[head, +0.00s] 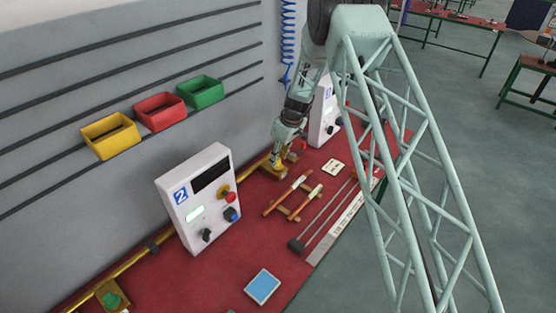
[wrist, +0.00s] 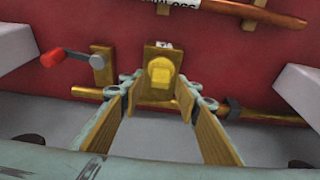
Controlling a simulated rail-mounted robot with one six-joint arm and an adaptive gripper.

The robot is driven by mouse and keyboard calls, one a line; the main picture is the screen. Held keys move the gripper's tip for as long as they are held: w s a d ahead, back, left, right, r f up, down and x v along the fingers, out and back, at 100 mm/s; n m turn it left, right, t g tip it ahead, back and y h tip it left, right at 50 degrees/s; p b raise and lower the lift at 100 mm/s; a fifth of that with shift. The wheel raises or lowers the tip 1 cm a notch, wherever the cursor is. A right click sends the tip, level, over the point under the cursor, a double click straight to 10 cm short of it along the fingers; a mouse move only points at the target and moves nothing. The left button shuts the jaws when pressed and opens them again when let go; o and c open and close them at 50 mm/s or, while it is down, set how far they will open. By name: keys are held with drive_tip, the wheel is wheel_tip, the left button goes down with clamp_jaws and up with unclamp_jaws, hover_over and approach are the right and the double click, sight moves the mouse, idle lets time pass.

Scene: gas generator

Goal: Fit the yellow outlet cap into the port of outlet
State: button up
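A yellow cap-like piece (wrist: 161,72) sits at the front of a brass block (wrist: 163,50) in the wrist view. I cannot tell whether it is seated in a port. In the head view, the brass block (head: 272,172) is on the red table below my gripper, and the cap is not clearly distinguishable there. My gripper (wrist: 160,88) is open, its two tan-padded fingers spread to the left and right of the yellow piece with visible gaps. It also shows in the head view (head: 278,152), reaching down over the block. Nothing is visibly held.
A red-handled valve lever (wrist: 50,58) stands left of the block. A brass pipe (wrist: 262,116) runs along the wall base. A control box (head: 200,197) stands nearby. Tools (head: 288,193) and a blue-topped pad (head: 262,287) lie on the table. Coloured bins (head: 160,111) hang on the wall.

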drive_tip(key=b+v, duration=0.1)
drive_tip(key=v, duration=1)
idle(1.1)
